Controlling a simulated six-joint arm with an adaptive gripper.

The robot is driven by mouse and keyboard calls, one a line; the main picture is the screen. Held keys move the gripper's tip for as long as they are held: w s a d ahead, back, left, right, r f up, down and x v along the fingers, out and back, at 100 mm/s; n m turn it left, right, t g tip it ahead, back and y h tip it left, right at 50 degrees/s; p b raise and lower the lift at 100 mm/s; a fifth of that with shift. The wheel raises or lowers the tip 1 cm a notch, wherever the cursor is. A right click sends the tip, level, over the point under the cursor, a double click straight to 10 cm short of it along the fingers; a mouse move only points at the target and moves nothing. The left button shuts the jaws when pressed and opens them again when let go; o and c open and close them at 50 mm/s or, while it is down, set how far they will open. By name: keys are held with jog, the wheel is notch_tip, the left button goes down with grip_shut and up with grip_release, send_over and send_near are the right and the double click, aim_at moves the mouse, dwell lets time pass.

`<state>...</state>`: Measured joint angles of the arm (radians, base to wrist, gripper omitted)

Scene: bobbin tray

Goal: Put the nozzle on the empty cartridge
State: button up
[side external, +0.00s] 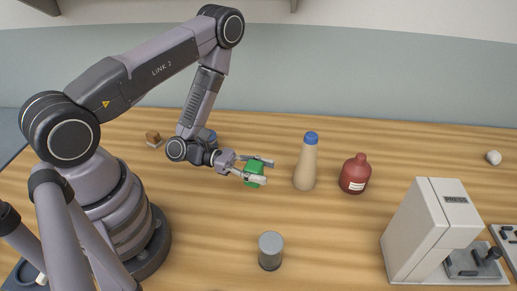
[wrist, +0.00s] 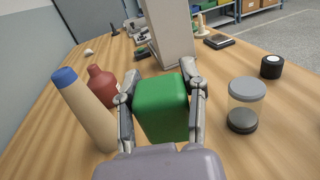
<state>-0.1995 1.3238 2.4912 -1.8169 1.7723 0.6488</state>
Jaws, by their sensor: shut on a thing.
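My gripper (side external: 265,170) is shut on a green block (side external: 254,172) with rounded edges, held between its two fingers. In the wrist view the green block (wrist: 162,110) fills the space between the fingers of my gripper (wrist: 161,86). The block appears to be near or above the wooden table; the gap beneath it cannot be told. I cannot make out a nozzle or an empty cartridge in either view.
A beige bottle with a blue cap (side external: 305,168) and a red-brown bottle (side external: 355,174) stand right of my gripper. A grey-lidded clear jar (side external: 270,252) stands in front. A boxy pale machine (side external: 425,235) is at right. A small brown item (side external: 153,138) lies behind left.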

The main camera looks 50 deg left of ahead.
aim_at(277, 247)
jog(key=s+d+r+m+g+h, duration=0.1)
jog(key=s+d+r+m+g, duration=0.1)
jog(key=s+d+m+g, duration=0.3)
jog(key=s+d+r+m+g+h, duration=0.1)
jog(key=d+r+g, duration=0.25)
jog(key=d, duration=0.35)
jog(key=shift+g, duration=0.25)
notch_tip(277, 247, down, 8)
jog(key=shift+s+d+f, duration=0.1)
jog(key=shift+f, duration=0.25)
jog(key=shift+f, duration=0.1)
jog(key=o, duration=1.1)
jog(key=shift+o, duration=0.2)
